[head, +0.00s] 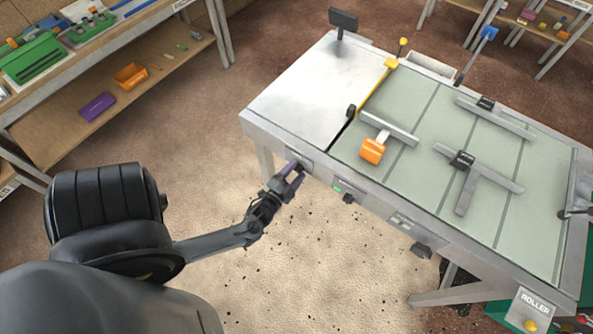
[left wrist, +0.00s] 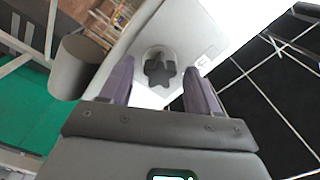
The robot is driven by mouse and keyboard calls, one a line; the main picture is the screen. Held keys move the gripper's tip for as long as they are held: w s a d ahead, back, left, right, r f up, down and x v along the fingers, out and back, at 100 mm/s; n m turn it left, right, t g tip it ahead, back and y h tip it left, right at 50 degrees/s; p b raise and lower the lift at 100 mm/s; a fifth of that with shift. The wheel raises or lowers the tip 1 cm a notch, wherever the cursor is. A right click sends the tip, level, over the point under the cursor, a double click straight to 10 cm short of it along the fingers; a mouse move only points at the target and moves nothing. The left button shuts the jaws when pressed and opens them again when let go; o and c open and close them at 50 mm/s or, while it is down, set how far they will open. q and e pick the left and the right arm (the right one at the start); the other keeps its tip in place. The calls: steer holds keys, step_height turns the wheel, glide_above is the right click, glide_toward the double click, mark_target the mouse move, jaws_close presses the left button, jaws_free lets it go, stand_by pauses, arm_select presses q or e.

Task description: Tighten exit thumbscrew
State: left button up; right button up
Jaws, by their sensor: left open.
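In the left wrist view a dark star-shaped thumbscrew (left wrist: 159,70) sits on a light grey plate (left wrist: 185,45) on the machine. My left gripper (left wrist: 157,78) is open, with its two purple fingers on either side of the thumbscrew. I cannot tell whether the fingers touch it. In the head view my left gripper (head: 294,170) is at the front edge of the machine table (head: 300,95), near its left part. The thumbscrew is hidden or too small to make out there. My right gripper is not in view.
The table's front has a dark knob by a green light (head: 349,198) and another dark knob (head: 421,250). On top are an orange-ended tool (head: 373,150) and dark-clamped bars (head: 466,160). A wooden shelf (head: 140,100) stands at left. Floor between is clear.

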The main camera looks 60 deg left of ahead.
mark_target(296, 171)
arm_select(q)
steer(key=shift+s+d, duration=0.1)
steer(key=shift+s, duration=0.05)
stand_by(0.3)
steer(key=shift+p+v, duration=0.8)
steer(key=shift+v, duration=1.05)
steer(key=n, duration=0.5)
steer(key=shift+n, duration=0.4)
steer(key=n, duration=0.6)
steer(key=shift+p, duration=0.4)
steer(key=shift+b+x, duration=0.4)
steer(key=shift+x, duration=1.65)
steer(key=shift+s, duration=0.1)
steer(key=shift+c, duration=0.2)
